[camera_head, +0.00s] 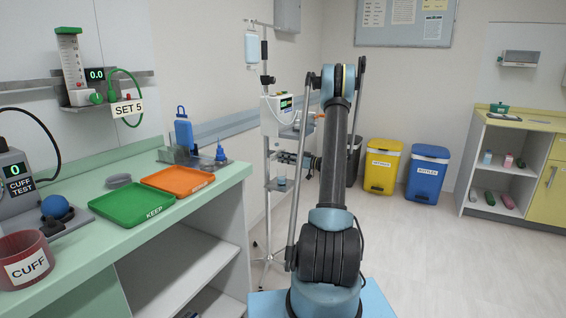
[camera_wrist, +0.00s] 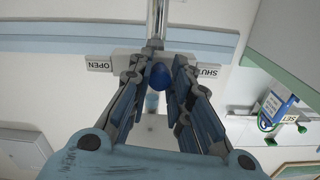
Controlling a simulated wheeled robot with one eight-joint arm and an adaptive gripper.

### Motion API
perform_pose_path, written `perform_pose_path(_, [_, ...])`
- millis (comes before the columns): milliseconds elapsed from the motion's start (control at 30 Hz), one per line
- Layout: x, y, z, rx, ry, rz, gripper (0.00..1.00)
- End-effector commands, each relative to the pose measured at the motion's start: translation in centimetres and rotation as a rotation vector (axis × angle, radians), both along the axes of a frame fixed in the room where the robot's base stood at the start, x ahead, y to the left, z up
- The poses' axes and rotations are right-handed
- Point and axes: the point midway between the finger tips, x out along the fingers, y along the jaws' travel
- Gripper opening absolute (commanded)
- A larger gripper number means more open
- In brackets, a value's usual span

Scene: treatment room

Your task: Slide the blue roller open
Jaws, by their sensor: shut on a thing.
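The blue roller (camera_wrist: 160,77) sits between my fingertips in the wrist view, in front of a pale housing (camera_wrist: 122,59) on a vertical pole. An upside-down OPEN label (camera_wrist: 99,65) is on the housing's left side and a SHUT label (camera_wrist: 209,71) on its right. The roller shows roughly midway between the labels. My gripper (camera_wrist: 158,68) has a finger on each side of the roller and is shut on it. In the head view my gripper (camera_head: 297,158) is beside the drip stand (camera_head: 267,200); the roller cannot be made out there.
The drip stand carries a fluid bag (camera_head: 252,50) and a white pump (camera_head: 279,108). The green counter (camera_head: 130,228) on the left holds a green tray (camera_head: 132,205) and an orange tray (camera_head: 177,181). Yellow (camera_head: 382,168) and blue bins (camera_head: 427,174) stand behind; the floor at right is clear.

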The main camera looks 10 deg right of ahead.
Motion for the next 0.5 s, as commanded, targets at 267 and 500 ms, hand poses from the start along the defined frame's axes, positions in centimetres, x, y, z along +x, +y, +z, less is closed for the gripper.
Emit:
perform_pose_path(267, [3.1, -2.3, 0.0, 0.000, 0.000, -0.002, 0.00])
perform_pose_path(500, [3.2, -2.5, 0.0, 0.000, 0.000, -0.007, 0.23])
